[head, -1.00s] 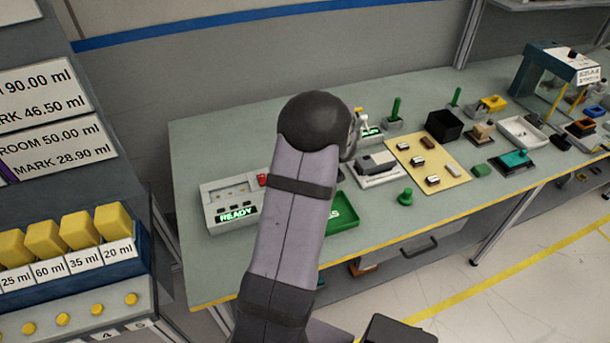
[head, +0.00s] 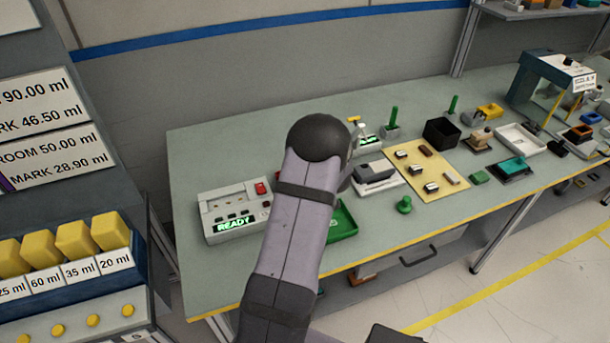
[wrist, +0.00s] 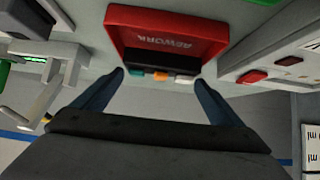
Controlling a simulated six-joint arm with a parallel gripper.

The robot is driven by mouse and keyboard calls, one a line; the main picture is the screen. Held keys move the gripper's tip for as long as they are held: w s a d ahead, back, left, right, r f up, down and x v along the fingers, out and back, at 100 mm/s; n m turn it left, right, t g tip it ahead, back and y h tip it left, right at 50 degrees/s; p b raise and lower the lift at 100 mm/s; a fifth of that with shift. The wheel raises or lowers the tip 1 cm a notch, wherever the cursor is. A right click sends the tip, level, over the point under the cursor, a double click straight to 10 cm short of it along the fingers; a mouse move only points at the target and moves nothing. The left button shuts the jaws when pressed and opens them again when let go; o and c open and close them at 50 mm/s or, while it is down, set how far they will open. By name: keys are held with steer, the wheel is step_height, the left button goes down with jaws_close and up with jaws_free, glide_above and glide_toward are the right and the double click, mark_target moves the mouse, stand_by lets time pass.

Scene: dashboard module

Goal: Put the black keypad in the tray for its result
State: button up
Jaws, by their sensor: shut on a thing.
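My gripper (wrist: 161,80) shows in the wrist view with its two dark blue fingers on either side of a small piece with white, orange and teal keys, which appears to be the keypad (wrist: 161,75). A green tray (head: 345,228) shows partly, right of the arm.
A grey tester (head: 235,208) with a lit "READY" display and red button stands left of my arm; it also shows in the wrist view (wrist: 285,55). A grey-and-white device (head: 374,175), a beige board (head: 430,172) and a green knob (head: 404,204) stand to the right.

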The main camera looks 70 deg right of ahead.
steer(key=shift+f, duration=1.2)
steer(key=shift+f, duration=0.1)
steer(key=shift+f, duration=0.15)
steer(key=o, duration=0.9)
steer(key=shift+o, duration=0.2)
steer(key=shift+r, duration=0.25)
steer(key=b+v, duration=0.1)
steer(key=v, duration=1.1)
